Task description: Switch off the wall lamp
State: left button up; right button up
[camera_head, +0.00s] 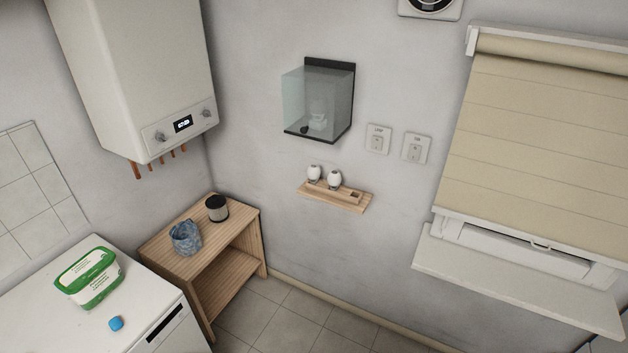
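A wall-mounted glass box with a black back and base (344,92) hangs on the grey wall and looks like the wall lamp. A small pale object, perhaps a bulb, shows inside it; no clear glow is visible. Right of it are two white wall switches. The left switch (378,139) has a small label that seems to read LAMP. The right switch (416,148) has a label that seems to read FAN. I cannot tell the position of either rocker. Neither of my grippers is in view.
A small wooden wall shelf (348,199) below the box holds two white rounded objects. A wooden stand (160,238) and a white appliance top (60,320) with a green-and-white pack are at lower left. A boiler (130,70) hangs above. A blind and sill (520,280) are at right.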

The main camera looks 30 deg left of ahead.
aim_at(377, 143)
jog(key=u, duration=0.45)
jog(key=i, duration=1.05)
jog(key=u, duration=0.55)
